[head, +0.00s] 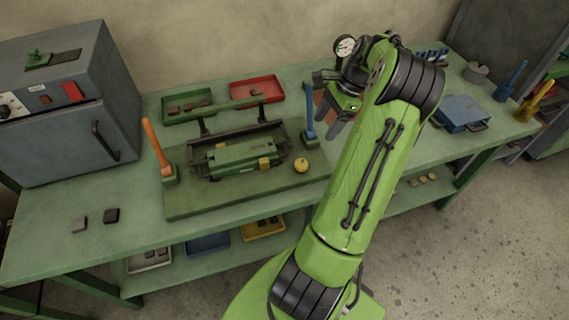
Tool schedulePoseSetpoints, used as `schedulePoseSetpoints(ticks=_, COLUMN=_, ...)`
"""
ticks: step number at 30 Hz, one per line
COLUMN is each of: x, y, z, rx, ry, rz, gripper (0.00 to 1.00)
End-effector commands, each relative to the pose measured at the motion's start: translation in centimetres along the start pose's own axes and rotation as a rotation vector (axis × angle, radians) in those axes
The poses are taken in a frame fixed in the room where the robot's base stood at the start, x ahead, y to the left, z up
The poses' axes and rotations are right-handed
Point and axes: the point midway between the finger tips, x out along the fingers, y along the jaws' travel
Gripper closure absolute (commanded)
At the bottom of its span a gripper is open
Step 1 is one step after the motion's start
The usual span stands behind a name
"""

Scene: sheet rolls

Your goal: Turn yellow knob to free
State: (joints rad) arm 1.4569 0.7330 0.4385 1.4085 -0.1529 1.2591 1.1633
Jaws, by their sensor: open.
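The yellow knob (301,165) is a small round knob on the right end of the green base plate (200,205), beside the green rolling device (240,155). My gripper (332,128) is open, above the right side of the bench and up and right of the knob, apart from it. Its jaws look empty and point downward. A blue-handled lever (309,118) stands just left of my gripper. Any marking for free around the knob is too small to read.
An orange-handled lever (155,143) stands at the plate's left. Green (187,118) and red (270,98) trays lie behind the device. A grey oven-like cabinet (70,100) is at the left, a blue box (462,112) at the right. The bench front left is mostly clear.

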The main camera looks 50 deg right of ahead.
Motion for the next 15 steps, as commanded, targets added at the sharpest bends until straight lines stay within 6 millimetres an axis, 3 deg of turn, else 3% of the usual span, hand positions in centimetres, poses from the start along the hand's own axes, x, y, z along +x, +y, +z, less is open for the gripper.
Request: schedulePoseSetpoints(ticks=15, x=12.2, y=0.1, z=0.1, rx=-0.005, ry=0.001, rz=0.006, gripper=0.30)
